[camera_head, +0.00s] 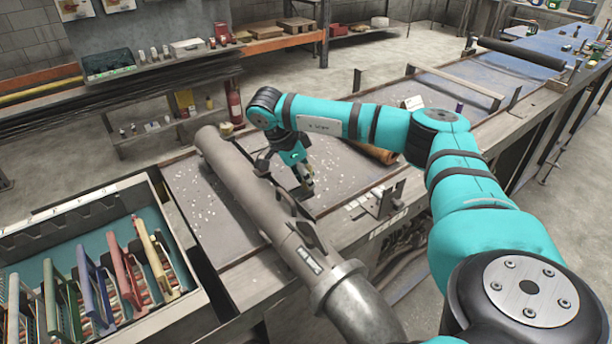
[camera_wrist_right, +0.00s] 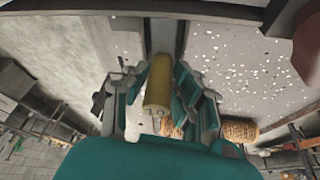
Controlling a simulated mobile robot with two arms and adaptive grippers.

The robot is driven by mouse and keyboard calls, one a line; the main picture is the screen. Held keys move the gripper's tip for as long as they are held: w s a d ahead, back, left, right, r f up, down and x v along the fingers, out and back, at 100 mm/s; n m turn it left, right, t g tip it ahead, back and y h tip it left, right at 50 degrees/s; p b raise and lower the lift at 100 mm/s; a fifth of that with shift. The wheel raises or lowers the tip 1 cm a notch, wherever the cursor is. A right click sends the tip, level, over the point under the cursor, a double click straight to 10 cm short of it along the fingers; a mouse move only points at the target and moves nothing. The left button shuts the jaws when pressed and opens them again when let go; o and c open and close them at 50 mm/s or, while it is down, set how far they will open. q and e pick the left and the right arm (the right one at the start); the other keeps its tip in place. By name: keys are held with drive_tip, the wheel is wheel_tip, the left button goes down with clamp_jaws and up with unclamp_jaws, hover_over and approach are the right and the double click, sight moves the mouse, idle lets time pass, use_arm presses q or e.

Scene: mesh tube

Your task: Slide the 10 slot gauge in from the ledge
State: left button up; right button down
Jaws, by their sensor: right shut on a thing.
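My right gripper (camera_head: 303,188) is low beside the grey tube (camera_head: 238,178), over the speckled bench top. In the right wrist view the right gripper (camera_wrist_right: 160,95) is shut on a yellow cylindrical handle (camera_wrist_right: 158,82). The handle lies in line with a grey strip that runs up the picture. Dark thin plates stand at the tube's side near the gripper; whether the held piece touches the tube or a ledge is hidden. My left gripper is not in view.
A tray (camera_head: 150,185) with several coloured, handled pieces stands at the left. The tube has a wide collar (camera_head: 338,286) at its near end. A small upright fixture (camera_head: 386,198) stands right of the gripper. A shelf bench (camera_head: 160,62) with small items is behind.

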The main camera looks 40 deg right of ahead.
drive_tip(key=shift+w+a+p, duration=0.15)
drive_tip(key=shift+a+p, duration=0.3)
drive_tip(key=shift+a, duration=1.1)
idle(1.2)
drive_tip(key=c, duration=1)
unclamp_jaws()
drive_tip(key=shift+r, duration=0.1)
drive_tip(key=v, duration=1.2)
